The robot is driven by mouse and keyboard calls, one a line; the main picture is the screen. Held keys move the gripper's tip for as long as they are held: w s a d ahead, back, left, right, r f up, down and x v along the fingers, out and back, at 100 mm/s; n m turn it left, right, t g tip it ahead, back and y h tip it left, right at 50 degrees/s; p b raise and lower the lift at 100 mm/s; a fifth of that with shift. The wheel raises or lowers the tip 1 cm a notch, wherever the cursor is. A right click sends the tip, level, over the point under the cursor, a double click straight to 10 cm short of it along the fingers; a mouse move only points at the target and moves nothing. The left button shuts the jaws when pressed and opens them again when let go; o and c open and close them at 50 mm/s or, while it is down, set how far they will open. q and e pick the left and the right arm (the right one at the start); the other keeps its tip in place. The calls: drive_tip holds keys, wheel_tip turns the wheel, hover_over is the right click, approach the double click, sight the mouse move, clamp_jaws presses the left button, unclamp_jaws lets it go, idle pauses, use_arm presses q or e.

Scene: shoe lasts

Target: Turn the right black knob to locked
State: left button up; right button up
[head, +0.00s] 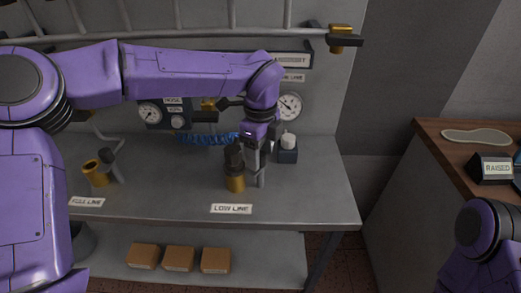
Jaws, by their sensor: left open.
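A black knob (234,154) sits on a brass fitting (235,183) behind the LOW LINE label (231,209) on the grey bench. My left gripper (249,160) is open and points down at this knob from above. Its fingers overlap the knob in the head view, so I cannot tell whether they touch it or straddle it. A second brass fitting (95,175) with a black handle (110,165) stands at the left behind another label. I see no locked marking on the right knob. My right arm shows at the lower right, with its gripper out of view.
A brass valve (340,38) is up high. Brown boxes (179,259) lie on the lower shelf. The bench's right part is clear.

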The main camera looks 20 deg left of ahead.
use_arm(q)
drive_tip(key=c, duration=1)
drive_tip(key=shift+c, duration=0.2)
drive_tip(key=m+p, duration=0.2)
drive_tip(key=m, duration=0.3)
drive_tip(key=shift+r+p, duration=0.2)
drive_tip(key=shift+p, duration=0.1)
drive_tip(key=m+p, duration=0.2)
drive_tip(key=m, duration=0.3)
drive_tip(key=shift+w+p, duration=0.1)
drive_tip(key=shift+p, duration=0.25)
drive_tip(key=shift+f, duration=0.1)
drive_tip(key=o, duration=1)
